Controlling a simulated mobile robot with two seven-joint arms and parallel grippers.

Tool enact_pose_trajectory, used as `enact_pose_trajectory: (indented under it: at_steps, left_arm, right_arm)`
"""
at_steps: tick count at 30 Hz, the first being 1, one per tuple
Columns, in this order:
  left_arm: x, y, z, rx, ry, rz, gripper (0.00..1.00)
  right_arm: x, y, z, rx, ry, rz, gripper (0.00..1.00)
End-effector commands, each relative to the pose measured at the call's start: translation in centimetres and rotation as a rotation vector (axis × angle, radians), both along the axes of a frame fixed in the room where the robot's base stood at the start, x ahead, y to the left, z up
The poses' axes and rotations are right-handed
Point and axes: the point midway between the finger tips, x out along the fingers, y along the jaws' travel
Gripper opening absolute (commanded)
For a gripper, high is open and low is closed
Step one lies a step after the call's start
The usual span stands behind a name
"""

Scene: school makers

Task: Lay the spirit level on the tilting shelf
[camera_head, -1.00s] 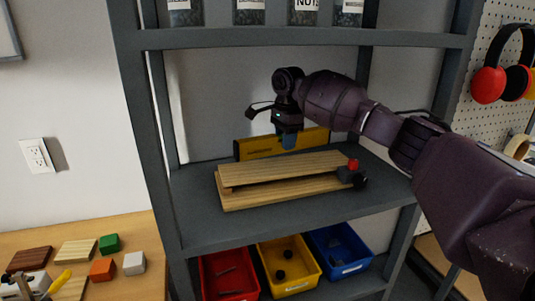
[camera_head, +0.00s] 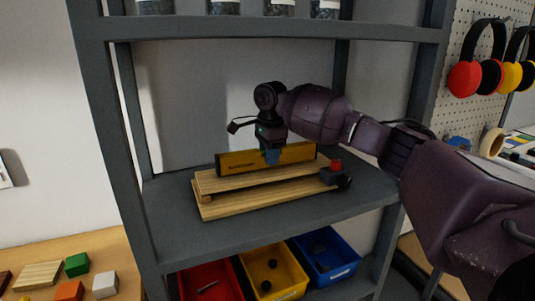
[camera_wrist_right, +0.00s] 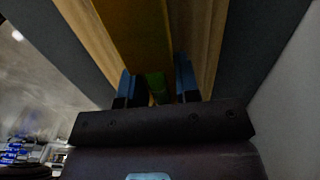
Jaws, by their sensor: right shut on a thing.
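The yellow spirit level (camera_head: 237,162) stands on edge over the top board of the wooden tilting shelf (camera_head: 230,182), lengthwise along it. Whether it touches the board I cannot tell. The tilting shelf has two pale boards, one above the other, and a dark fitting with a red knob (camera_head: 336,165) at its right end. My right gripper (camera_head: 272,156) is shut on the level near its middle, from above. In the right wrist view the level (camera_wrist_right: 138,35) runs between the blue fingers (camera_wrist_right: 157,88), with wood (camera_wrist_right: 205,40) on both sides. My left gripper is out of view.
The tilting shelf sits on a grey rack shelf (camera_head: 185,238), with bare room at its front. Grey uprights and an upper shelf (camera_head: 270,28) with jars frame the space. Red, yellow and blue bins (camera_head: 325,255) are below. Ear defenders (camera_head: 466,78) hang at right.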

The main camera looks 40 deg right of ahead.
Motion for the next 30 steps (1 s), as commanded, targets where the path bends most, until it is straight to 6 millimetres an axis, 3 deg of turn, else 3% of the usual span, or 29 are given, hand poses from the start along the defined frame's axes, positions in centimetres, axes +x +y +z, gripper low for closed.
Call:
enact_pose_trajectory:
  at_steps: [30]
  left_arm:
    - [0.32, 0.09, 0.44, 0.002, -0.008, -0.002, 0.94]
  right_arm:
    - [-0.01, 0.02, -0.51, 0.0, -0.002, 0.001, 0.0]
